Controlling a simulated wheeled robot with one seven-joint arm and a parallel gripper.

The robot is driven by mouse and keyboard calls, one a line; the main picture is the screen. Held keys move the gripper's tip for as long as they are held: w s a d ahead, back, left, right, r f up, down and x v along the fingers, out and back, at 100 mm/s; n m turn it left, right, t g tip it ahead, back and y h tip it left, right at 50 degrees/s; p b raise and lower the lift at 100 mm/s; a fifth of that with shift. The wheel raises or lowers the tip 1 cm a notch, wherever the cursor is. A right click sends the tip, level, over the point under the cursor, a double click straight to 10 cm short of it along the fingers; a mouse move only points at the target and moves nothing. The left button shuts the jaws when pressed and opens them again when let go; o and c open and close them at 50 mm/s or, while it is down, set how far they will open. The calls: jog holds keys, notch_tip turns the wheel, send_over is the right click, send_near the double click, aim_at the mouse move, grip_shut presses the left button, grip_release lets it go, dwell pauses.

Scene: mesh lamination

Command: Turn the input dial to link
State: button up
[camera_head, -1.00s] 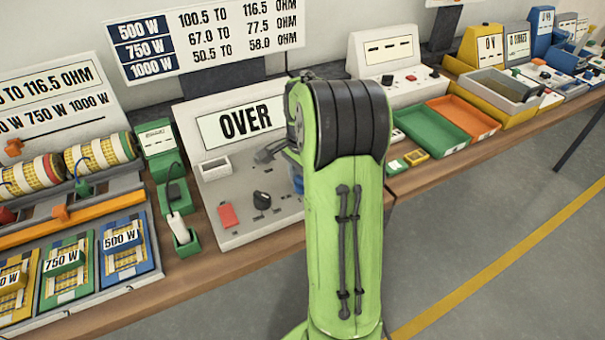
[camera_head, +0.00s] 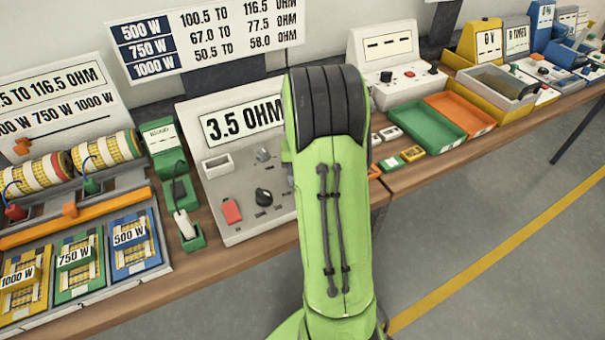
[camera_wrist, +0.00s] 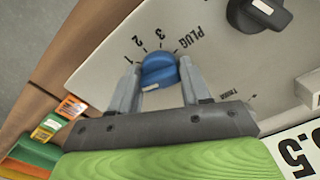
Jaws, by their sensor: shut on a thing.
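In the wrist view, my gripper (camera_wrist: 159,66) has its two grey fingers on either side of a blue dial (camera_wrist: 160,73) and is shut on it. The dial sits on a pale panel (camera_wrist: 95,62) with the marks 1, 2, 3 and PLUG around its far side. A white mark on the dial is on its near edge, towards my gripper's palm. No "link" label is readable; the palm hides part of the panel. In the head view, my arm hides the dial and gripper. The meter's display (camera_head: 243,119) reads "3.5 OHM".
A black knob (camera_wrist: 259,14) stands to the dial's upper right in the wrist view. In the head view, a red block (camera_head: 231,211) is on the panel, and a green holder (camera_head: 190,236) stands left of it. Green (camera_head: 426,126) and orange (camera_head: 459,113) trays lie to the right.

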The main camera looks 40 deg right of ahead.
jog(key=shift+n, duration=0.6)
jog(key=o, duration=1)
notch_tip(320, 180, up, 16)
jog(key=p, duration=0.5)
jog(key=shift+f, duration=0.1)
